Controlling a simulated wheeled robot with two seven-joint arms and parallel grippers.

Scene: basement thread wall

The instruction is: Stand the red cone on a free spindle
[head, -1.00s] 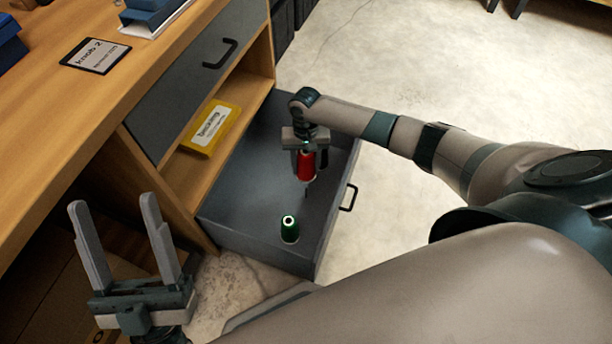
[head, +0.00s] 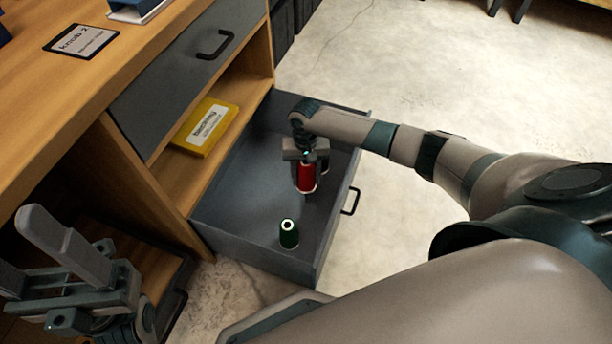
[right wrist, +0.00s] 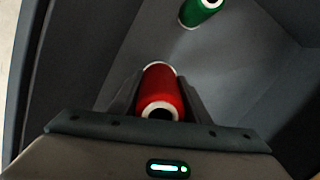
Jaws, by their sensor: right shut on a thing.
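The red cone (head: 306,180) is between the fingers of my right gripper (head: 307,174), which is shut on it inside the open grey drawer (head: 245,205). It looks about upright; whether its base touches the drawer floor I cannot tell. In the right wrist view, the red cone (right wrist: 161,92) shows its pale top end between the two dark fingers (right wrist: 160,100). My left gripper (head: 88,262) is open and empty at the lower left of the head view, beside the cabinet. No spindle is visible in either view.
A green cone (head: 289,234) stands in the drawer near its front corner; it also shows in the right wrist view (right wrist: 200,10). The drawer walls surround my right gripper. A yellow box (head: 206,128) lies on the shelf. A sign (head: 81,41) lies on the wooden top.

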